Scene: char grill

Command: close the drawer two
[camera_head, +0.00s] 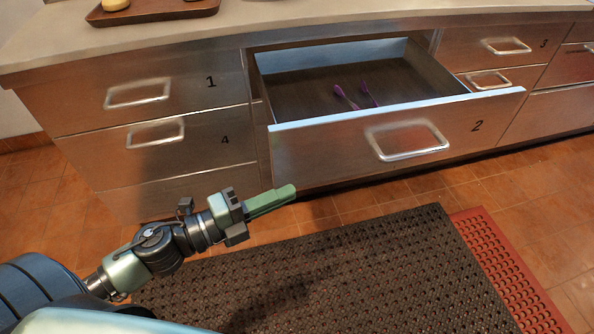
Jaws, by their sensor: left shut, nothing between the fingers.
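Drawer two (340,148) is the steel drawer marked 2, in the middle of the cabinet. It is pulled far out, and its dark inside shows. A bar handle (408,141) sits on its front panel. Two purple-handled things (369,94) lie inside it. My left gripper (290,191) is shut and empty, its green fingers pointing right. In the picture it is just below the lower left part of the drawer front; I cannot tell how far apart they are. My right gripper is not in view.
Closed drawers marked 1 (180,88), 4 (190,130) and 3 (485,45) flank the open one. A brown tray (165,12) stands on the countertop (290,15). A dark perforated mat (350,265) and a red mat (500,260) lie on the tiled floor.

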